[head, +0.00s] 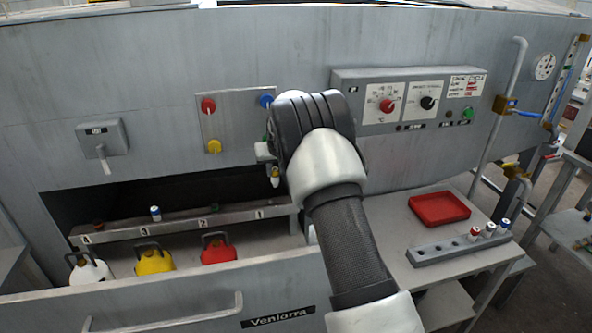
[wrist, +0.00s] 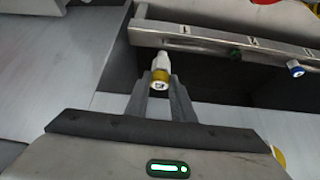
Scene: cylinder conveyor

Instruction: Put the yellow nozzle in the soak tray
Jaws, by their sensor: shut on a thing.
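The yellow nozzle, white with a yellow band, is between my gripper's fingertips (wrist: 160,88) in the wrist view, nozzle (wrist: 162,66) pointing away from the palm. In the head view the nozzle (head: 275,181) hangs below my gripper (head: 268,158), in front of the machine's dark opening and near the right end of the numbered rail. My gripper is shut on it, partly hidden by my wrist. A shallow red tray (head: 465,213), which looks like the soak tray, lies on the right side table, well to the right of my gripper, and looks empty.
The numbered rail (head: 180,229) holds a blue-banded nozzle (head: 155,213). White, yellow and red jugs (head: 218,250) stand below it. A grey rack (head: 435,252) with several nozzles stands in front of the tray. The control panel (head: 345,98) juts out above the side table.

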